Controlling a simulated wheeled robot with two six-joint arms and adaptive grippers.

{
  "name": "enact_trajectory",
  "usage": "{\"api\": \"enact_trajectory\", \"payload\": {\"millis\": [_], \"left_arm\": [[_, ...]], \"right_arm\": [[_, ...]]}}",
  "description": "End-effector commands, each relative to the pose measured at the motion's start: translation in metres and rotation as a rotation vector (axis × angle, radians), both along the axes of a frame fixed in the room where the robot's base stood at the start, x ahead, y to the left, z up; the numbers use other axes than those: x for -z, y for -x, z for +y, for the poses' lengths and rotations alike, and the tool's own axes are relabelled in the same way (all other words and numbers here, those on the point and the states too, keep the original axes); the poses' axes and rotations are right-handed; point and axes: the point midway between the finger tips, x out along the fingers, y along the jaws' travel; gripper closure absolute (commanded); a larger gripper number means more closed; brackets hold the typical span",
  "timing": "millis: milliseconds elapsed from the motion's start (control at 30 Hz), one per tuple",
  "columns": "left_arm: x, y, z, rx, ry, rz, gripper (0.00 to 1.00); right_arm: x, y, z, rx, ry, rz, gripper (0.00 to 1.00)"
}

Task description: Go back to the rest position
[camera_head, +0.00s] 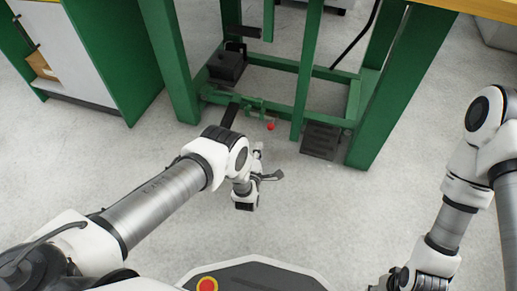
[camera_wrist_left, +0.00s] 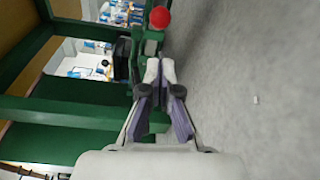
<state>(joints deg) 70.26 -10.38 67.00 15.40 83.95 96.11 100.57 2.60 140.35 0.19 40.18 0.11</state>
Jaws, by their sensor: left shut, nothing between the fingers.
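My left gripper (camera_head: 258,148) is low in front of the green machine frame, near the middle of the head view. It points at a red ball knob (camera_head: 270,127) on the frame and is apart from it. In the left wrist view its fingers (camera_wrist_left: 160,70) are shut with nothing between them, and the red knob (camera_wrist_left: 160,17) shows just beyond the tips. My right arm hangs at the right of the head view. Its hand end (camera_head: 395,281) is cut off by the bottom edge, so its fingers cannot be made out.
The green frame (camera_head: 362,125) has posts and low crossbars, with a black pedal (camera_head: 321,140) and a dark box (camera_head: 226,66). A green and white cabinet (camera_head: 118,60) stands at the left. The grey floor (camera_head: 320,215) between my arms is clear.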

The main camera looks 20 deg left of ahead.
Motion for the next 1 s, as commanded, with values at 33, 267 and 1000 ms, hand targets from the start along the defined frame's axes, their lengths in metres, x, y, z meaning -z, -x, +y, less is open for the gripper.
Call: {"api": "enact_trajectory", "payload": {"millis": [33, 267, 1000], "left_arm": [[0.0, 0.0, 0.0, 0.0, 0.0, 0.0, 1.0], [0.0, 0.0, 0.001, -0.001, 0.0, 0.0, 1.0], [-0.146, 0.096, 0.099, 0.152, -0.492, 0.633, 1.0]], "right_arm": [[0.0, 0.0, 0.0, 0.0, 0.0, 0.0, 0.6], [0.0, 0.0, 0.0, 0.0, 0.0, 0.0, 0.6], [-0.093, 0.002, 0.001, -0.006, 0.0, 0.005, 0.6]]}}
